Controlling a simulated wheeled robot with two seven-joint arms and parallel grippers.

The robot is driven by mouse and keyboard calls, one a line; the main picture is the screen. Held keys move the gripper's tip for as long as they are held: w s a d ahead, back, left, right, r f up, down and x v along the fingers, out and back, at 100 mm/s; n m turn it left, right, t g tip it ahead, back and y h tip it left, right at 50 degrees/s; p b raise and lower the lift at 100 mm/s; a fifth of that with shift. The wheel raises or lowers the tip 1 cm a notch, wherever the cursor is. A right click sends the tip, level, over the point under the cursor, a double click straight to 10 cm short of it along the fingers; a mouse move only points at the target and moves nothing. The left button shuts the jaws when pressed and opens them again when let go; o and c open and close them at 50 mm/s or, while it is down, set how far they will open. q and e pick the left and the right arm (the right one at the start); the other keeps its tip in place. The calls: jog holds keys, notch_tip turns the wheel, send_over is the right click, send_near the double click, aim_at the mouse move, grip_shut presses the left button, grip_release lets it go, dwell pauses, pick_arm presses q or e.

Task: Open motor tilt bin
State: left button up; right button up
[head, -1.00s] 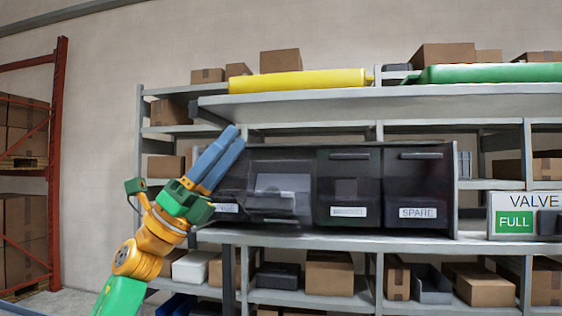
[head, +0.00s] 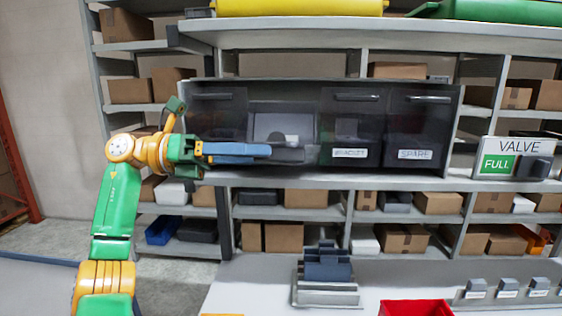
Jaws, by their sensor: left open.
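A row of dark tilt bins stands on the shelf. The two on the right read BRACKET (head: 350,125) and SPARE (head: 420,125), have handle bars near the top and look shut. The leftmost bin (head: 215,112) also shows a bar. In the second bin from the left (head: 283,118) a lighter grey inside with a small pale part shows, and no bar shows at its top; its front seems tipped out. Its label is hidden, so I cannot read motor. My left gripper (head: 268,153) is open, its blue fingers lying sideways across the lower front of that bin; contact is unclear.
A VALVE sign (head: 517,160) with a green FULL panel stands right of the bins. Below, a pale table holds a grey fixture (head: 326,275), a red tray (head: 415,307) and several small grey blocks at right. Shelves with cartons surround the bins.

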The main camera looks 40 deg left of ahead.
aim_at(278, 154)
pick_arm(q)
jog(key=x, duration=0.3)
jog(key=shift+w+d, duration=0.25)
jog(key=shift+w, duration=0.05)
jog(key=shift+w+d, duration=0.25)
jog(key=shift+w, duration=0.15)
jog(key=shift+s, duration=0.2)
jog(key=shift+a, duration=0.1)
grip_shut()
dwell(0.5)
